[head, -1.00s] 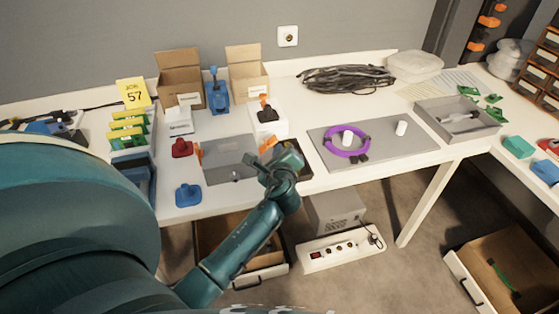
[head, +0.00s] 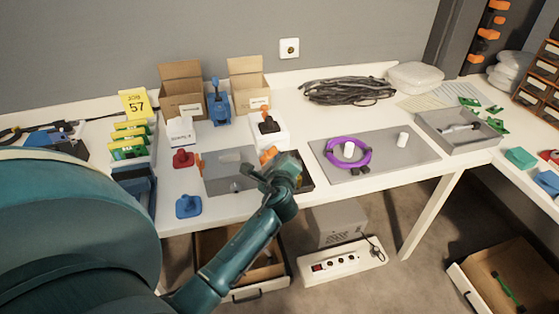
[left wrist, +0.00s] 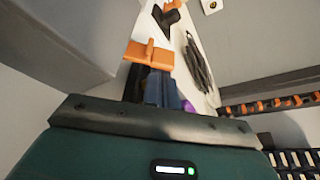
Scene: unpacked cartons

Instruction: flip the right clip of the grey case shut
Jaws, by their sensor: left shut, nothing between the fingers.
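The grey case (head: 226,182) lies near the front edge of the table with its lid down. Its left orange clip (head: 199,161) shows at the left side. Its right orange clip (head: 268,155) sticks up at the right side, beside my left gripper (head: 258,174). The gripper is shut and empty, over the right part of the case, and its arm hides that corner. In the left wrist view the orange clip (left wrist: 148,54) is just beyond the dark shut fingers (left wrist: 160,82). I cannot tell whether they touch it. My right gripper is not in view.
A red piece (head: 183,158) and a blue piece (head: 188,206) stand left of the case. A white box with a black-handled item (head: 268,122) stands behind it. A grey mat (head: 398,160) with a purple ring (head: 349,165) lies to the right. An open drawer (head: 260,290) is below.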

